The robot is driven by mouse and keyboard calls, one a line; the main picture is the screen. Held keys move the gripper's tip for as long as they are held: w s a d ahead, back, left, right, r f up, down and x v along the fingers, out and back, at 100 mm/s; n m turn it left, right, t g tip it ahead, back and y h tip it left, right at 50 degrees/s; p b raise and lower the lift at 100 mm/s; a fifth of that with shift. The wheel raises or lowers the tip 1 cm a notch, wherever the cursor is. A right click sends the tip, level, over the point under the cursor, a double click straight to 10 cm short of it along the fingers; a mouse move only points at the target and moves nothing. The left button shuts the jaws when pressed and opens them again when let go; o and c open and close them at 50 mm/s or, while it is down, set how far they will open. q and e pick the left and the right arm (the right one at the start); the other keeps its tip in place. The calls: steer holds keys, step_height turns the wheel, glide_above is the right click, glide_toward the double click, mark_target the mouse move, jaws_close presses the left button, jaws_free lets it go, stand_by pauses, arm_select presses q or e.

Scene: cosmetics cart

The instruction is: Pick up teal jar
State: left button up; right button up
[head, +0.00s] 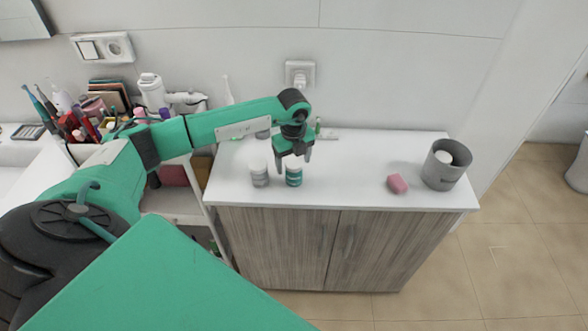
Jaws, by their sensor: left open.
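The teal jar (294,177) stands upright on the white top of the wooden cabinet. It has a pale lid and a teal body. My left gripper (293,165) points down at the jar's top, with its open fingers at either side of the lid. I cannot tell whether the fingers touch the jar. A grey jar (259,177) with a white lid stands just left of the teal jar. My right gripper is not in view.
Small items lie behind my gripper near the wall. A cart with bottles and tools (90,115) is at the left. The middle of the top is clear.

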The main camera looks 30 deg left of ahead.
arm_select(q)
step_height(320, 180, down, 3)
steer(key=shift+f+p, duration=0.1)
steer(key=shift+p, duration=0.7)
steer(key=shift+f, duration=0.4)
steer(key=shift+c, duration=0.4)
steer(key=c, duration=1.1)
steer(key=shift+o, duration=0.2)
steer(key=shift+r, duration=0.1)
steer(key=shift+r, duration=0.1)
